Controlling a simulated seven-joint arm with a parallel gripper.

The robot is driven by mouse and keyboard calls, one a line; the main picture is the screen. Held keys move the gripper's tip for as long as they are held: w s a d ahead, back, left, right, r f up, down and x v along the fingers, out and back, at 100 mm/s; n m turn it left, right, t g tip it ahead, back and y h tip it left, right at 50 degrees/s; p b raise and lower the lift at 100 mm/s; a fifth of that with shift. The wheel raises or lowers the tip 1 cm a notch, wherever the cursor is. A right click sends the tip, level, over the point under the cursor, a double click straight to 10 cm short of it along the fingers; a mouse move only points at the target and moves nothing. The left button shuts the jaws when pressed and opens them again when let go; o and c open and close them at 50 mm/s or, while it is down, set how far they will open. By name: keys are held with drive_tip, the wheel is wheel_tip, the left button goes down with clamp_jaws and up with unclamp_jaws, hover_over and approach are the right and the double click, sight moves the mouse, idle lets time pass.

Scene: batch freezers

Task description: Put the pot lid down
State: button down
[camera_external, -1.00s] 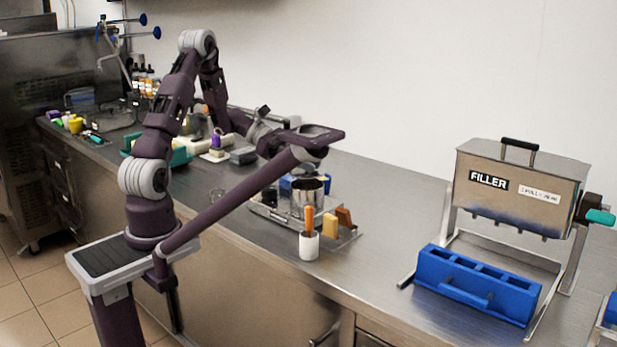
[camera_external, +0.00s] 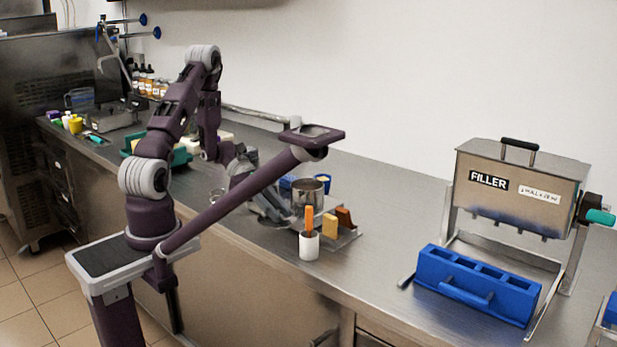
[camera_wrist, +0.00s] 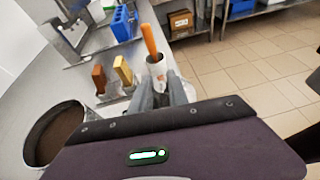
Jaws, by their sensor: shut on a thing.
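My gripper (camera_external: 274,212) is low over the counter, just left of the steel pot (camera_external: 306,197) in the external view. In the wrist view its grey fingers (camera_wrist: 162,92) point toward the white cup and are close together, shut on the pot lid. The lid itself is mostly hidden by the fingers and my wrist, so its tilt and whether it touches the counter cannot be told. The pot is uncovered; in the wrist view the pot (camera_wrist: 33,148) shows brown contents at the left.
A white cup (camera_external: 309,247) with an orange-handled tool stands in front of the pot. Yellow (camera_external: 330,225) and brown (camera_external: 344,216) blocks stand on a metal tray (camera_external: 348,238). Counter between tray and filler is clear.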

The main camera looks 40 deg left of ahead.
sight(278, 240)
wheel_tip(278, 240, down, 5)
drive_tip(key=shift+f, duration=0.1)
drive_tip(key=c, duration=1.3)
unclamp_jaws()
